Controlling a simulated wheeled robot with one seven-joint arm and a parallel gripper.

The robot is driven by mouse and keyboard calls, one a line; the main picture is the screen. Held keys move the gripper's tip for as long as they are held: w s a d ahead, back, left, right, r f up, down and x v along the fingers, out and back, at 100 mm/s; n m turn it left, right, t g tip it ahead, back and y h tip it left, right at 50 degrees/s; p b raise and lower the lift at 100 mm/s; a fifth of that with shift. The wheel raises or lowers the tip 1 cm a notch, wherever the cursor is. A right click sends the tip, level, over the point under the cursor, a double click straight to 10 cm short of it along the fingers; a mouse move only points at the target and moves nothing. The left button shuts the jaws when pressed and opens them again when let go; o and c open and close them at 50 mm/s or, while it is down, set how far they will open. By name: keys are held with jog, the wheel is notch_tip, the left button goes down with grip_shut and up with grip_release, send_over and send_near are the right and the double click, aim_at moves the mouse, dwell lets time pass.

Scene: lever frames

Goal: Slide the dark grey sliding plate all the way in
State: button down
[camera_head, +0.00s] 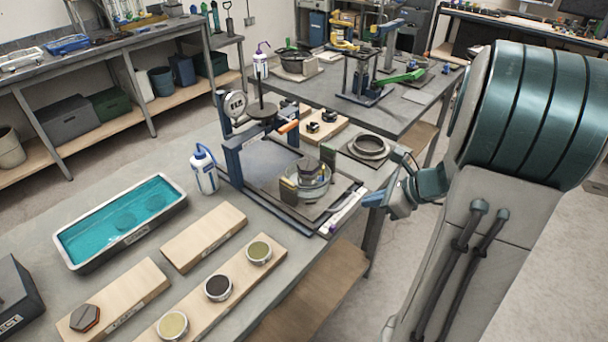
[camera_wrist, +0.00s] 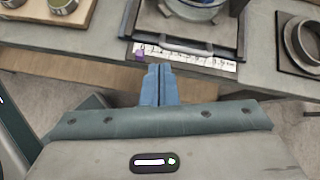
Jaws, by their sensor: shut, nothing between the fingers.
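The dark grey sliding plate (camera_head: 322,203) lies in a low frame with blue posts (camera_head: 232,160) on the workbench. It carries a round dish (camera_head: 312,187) and dark blocks. In the wrist view the plate (camera_wrist: 160,25) shows at the top, with a grey bar handle (camera_wrist: 185,49) along its near edge. A white scale strip (camera_wrist: 205,62) with a purple mark runs just in front of the handle. My gripper (camera_head: 370,199) is shut and empty, just off the bench's edge near the strip. Its blue fingers (camera_wrist: 157,70) point at the handle, apparently apart from it.
A ring on a dark square base (camera_head: 369,147) stands right of the frame. A dial gauge (camera_head: 235,105) and a press rod rise behind the plate. The floor beside the bench is open.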

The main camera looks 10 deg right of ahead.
aim_at(316, 175)
jog(key=shift+w+f+m+t+b, duration=0.6)
jog(key=shift+w+f+m+b, duration=1)
jog(key=shift+w+f+b, duration=1.35)
jog(key=shift+w+a+f+p, duration=0.15)
jog(key=shift+w+a+p, duration=0.15)
jog(key=shift+w+a, duration=1.9)
jog(key=shift+w+a+f+p, duration=0.25)
jog(key=shift+w+a, duration=1.4)
jog(key=shift+w, duration=1.05)
jog(key=shift+w+a+f+p, duration=0.1)
jog(key=shift+w+a+p, duration=0.2)
jog(key=shift+w+a, duration=1.9)
jog(key=shift+d+f+p+v, duration=0.2)
jog(key=shift+v, duration=0.9)
jog(key=shift+d+f+p+v, duration=0.15)
jog(key=shift+f+p+v, duration=0.05)
jog(key=shift+v, duration=0.9)
jog(key=shift+d+f+p+v, duration=0.2)
jog(key=shift+v, duration=0.95)
jog(key=shift+s, duration=0.15)
jog(key=shift+a, duration=0.1)
